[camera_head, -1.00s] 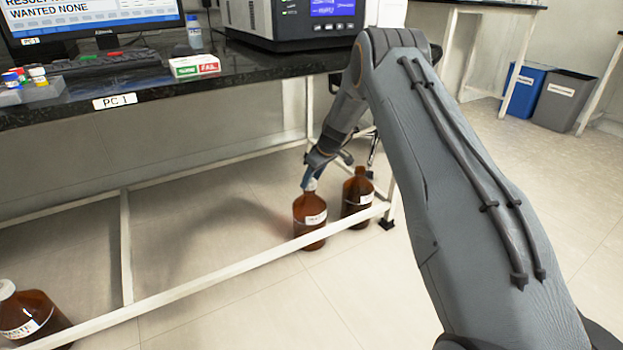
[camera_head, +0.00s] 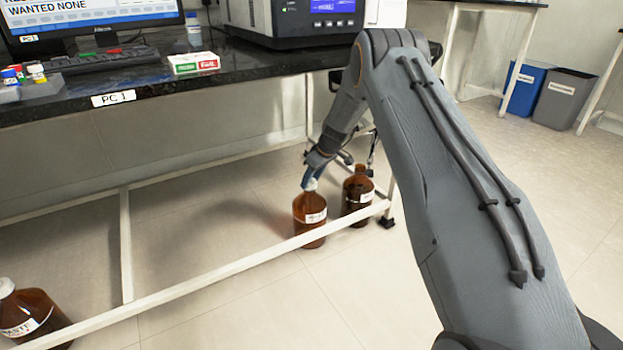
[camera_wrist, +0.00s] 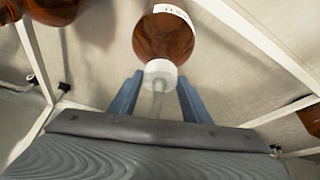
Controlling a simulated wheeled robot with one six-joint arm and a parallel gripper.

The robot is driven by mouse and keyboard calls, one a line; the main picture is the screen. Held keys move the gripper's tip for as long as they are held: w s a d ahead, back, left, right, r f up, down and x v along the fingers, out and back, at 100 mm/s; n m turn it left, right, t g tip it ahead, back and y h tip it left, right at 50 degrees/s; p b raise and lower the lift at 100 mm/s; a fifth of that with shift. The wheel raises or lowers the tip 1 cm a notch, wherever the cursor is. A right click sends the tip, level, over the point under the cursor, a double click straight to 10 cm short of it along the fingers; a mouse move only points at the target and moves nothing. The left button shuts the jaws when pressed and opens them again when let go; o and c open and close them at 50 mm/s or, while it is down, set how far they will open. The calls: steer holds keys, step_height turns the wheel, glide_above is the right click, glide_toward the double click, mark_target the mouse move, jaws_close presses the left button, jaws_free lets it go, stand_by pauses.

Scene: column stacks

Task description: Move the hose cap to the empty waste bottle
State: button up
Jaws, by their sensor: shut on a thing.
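The white hose cap (camera_wrist: 160,71) sits on the neck of a brown bottle (camera_wrist: 163,38) in the wrist view, with a pale hose running from it toward my wrist. My gripper (camera_wrist: 159,92) has its two blue fingers on either side of the cap and is shut on it. In the head view, my gripper (camera_head: 311,180) is down at the top of this bottle (camera_head: 309,222), which stands upright on the floor; the cap is small there. A second brown bottle (camera_head: 357,197) with no cap showing stands just right of it.
A third brown bottle (camera_head: 30,312) with a white cap stands at the lower left. The bench's white lower rail (camera_head: 215,270) passes in front of the bottles, and a bench leg (camera_head: 391,190) stands right of them. The black bench top (camera_head: 150,85) is above.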

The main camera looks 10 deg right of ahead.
stand_by(0.3)
steer(key=o, duration=1.1)
steer(key=shift+r, duration=0.1)
steer(key=p+v, duration=0.3)
steer(key=v, duration=0.4)
steer(key=shift+s+r, duration=0.15)
steer(key=shift+r, duration=0.1)
steer(key=shift+d, duration=0.1)
